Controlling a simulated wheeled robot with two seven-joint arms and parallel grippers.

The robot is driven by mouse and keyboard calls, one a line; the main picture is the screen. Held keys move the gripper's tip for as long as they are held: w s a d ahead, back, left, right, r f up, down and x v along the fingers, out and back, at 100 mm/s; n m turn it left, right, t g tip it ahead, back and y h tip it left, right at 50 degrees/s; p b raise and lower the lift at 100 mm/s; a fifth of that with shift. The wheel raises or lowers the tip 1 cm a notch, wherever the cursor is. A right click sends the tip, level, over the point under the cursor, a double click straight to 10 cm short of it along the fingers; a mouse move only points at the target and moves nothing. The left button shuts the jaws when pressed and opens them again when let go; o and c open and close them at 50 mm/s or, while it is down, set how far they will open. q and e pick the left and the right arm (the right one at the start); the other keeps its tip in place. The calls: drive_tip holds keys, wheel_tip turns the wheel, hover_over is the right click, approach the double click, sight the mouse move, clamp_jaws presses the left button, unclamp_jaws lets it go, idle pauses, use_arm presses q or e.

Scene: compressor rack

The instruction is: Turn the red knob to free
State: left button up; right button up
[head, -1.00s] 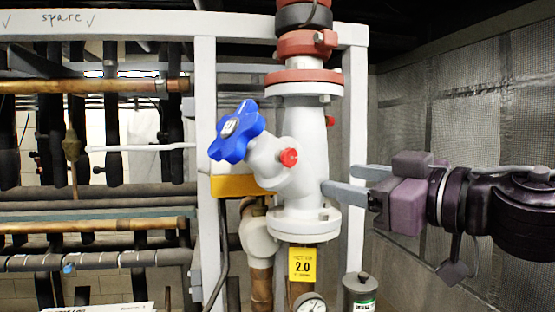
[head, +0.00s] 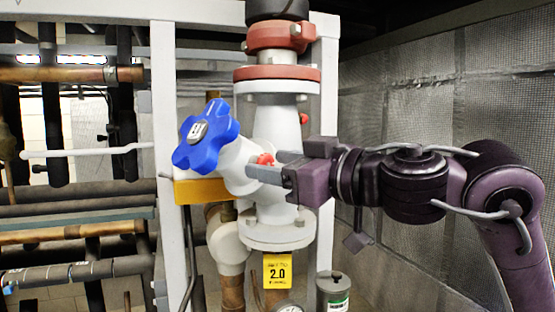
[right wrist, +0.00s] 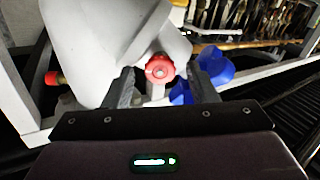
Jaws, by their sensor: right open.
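The small red knob (head: 266,159) sits on the side of the white valve body (head: 277,125), partly hidden behind my right gripper's fingers in the head view. In the right wrist view the red knob (right wrist: 159,67) shows face-on, a little beyond the fingertips and between their lines. My right gripper (head: 268,166) is open and comes in from the right. Its fingers also show in the right wrist view (right wrist: 163,80), one on each side of the knob. I cannot tell whether they touch it. My left gripper is out of view.
A blue handwheel (head: 207,136) stands left of the knob and close to one finger in the right wrist view. A second red cap (head: 304,118) is on the valve's far side. White frame posts (head: 167,110) and a yellow block (head: 203,190) are nearby.

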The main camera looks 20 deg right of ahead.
drive_tip(key=shift+s, duration=0.1)
drive_tip(key=shift+w, duration=0.2)
drive_tip(key=c, duration=0.5)
drive_tip(key=shift+a, duration=0.1)
drive_tip(key=c, duration=0.5)
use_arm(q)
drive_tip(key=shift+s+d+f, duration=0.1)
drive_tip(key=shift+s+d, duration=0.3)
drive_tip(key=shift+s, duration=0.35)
